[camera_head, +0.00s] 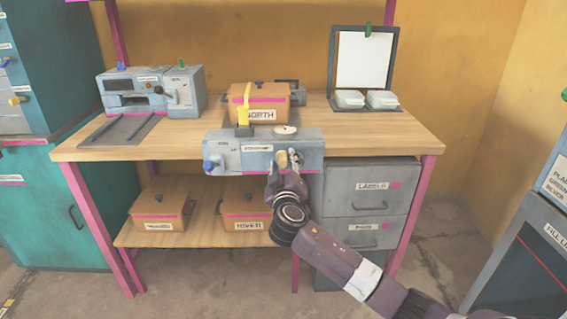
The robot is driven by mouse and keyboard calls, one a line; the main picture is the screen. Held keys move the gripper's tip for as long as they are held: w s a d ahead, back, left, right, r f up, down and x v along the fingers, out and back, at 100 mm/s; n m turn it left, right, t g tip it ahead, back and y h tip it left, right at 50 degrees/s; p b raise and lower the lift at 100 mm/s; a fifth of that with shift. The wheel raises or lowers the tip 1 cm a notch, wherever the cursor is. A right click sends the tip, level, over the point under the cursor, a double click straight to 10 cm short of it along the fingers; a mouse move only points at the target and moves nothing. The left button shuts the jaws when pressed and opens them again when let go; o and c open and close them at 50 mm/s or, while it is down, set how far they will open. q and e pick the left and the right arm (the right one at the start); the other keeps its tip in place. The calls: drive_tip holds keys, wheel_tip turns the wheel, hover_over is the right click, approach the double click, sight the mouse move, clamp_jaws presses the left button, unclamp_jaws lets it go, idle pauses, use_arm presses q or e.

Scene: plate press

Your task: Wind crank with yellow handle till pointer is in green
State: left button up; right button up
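A grey press unit (225,156) with a small label is fixed at the table's front edge. A round white dial (285,130) sits on its top; its pointer and any green zone are too small to read. A yellowish knob (282,158) shows on the unit's front, partly hidden by my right gripper (288,168). The gripper's fingers are at the knob, but I cannot tell whether they grip it. A yellow upright piece (243,115) stands at the unit's top, in front of the orange box. A blue knob (211,165) is at the unit's left end. My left gripper is out of view.
An orange box (268,101) stands on the wooden table (180,137) behind the unit. A grey machine (150,92) is at the left and a white board (364,60) at the right. Grey drawers (368,190) and a lower shelf (185,236) with two boxes are below.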

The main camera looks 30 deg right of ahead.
drive_tip(key=shift+c, duration=0.3)
clamp_jaws()
